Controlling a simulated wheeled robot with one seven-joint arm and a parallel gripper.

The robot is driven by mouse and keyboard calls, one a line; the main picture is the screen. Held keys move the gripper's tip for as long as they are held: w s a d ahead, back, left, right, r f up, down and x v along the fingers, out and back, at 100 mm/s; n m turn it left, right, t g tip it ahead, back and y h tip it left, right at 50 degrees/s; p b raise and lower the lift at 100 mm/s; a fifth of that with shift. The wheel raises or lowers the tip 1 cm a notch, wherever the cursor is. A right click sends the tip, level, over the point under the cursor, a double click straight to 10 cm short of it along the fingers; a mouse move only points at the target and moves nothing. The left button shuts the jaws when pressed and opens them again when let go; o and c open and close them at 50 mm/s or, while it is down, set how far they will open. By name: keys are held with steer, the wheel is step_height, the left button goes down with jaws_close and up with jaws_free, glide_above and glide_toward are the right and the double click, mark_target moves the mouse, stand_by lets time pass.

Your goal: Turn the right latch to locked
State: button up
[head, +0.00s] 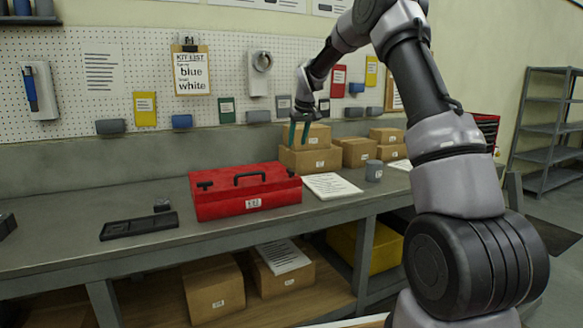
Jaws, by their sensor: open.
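A red toolbox (247,203) with a closed lid stands on the grey workbench. A black handle (250,176) sits on its lid. A small dark latch (204,185) shows at the left of the lid and another, the right latch (291,172), at the right end. The latches are too small to tell whether they are locked. My gripper (298,143) has green fingers pointing down. It is open and empty, above and behind the right end of the toolbox, apart from the right latch.
Cardboard boxes (310,160) stand behind and right of the toolbox. White papers (331,186) and a grey cup (374,171) lie to its right. A black tray (139,226) and small dark block (161,205) are on the left. The bench (60,235) is mostly clear there.

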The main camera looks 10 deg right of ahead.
mark_target(291, 170)
steer(key=x, duration=1.3)
steer(key=shift+w+f, duration=0.1)
steer(key=shift+w, duration=0.4)
steer(key=shift+c, duration=0.3)
jaws_close()
